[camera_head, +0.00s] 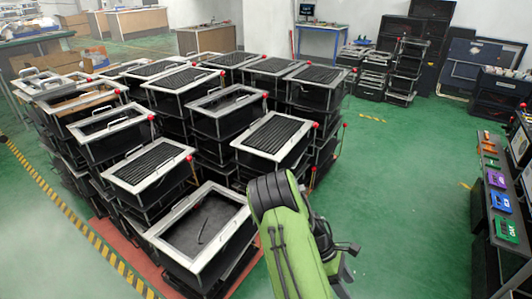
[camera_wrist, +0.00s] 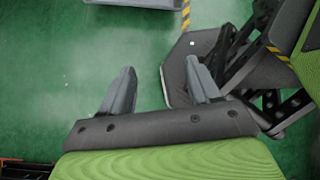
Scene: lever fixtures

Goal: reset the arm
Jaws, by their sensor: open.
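My gripper (camera_wrist: 158,92) shows in the wrist view with its two grey fingers spread apart and nothing between them. Green floor lies beneath the fingers. In the head view my green arm (camera_head: 290,245) is folded at the bottom centre, and the gripper cannot be made out clearly there. Dark parts of my own body show at the right of the wrist view, close to the right finger.
Stacked black crates with grey frames (camera_head: 222,193) stand left of my arm. A blue table (camera_head: 322,27) is at the back. Green floor (camera_head: 405,190) between arm and rack is clear.

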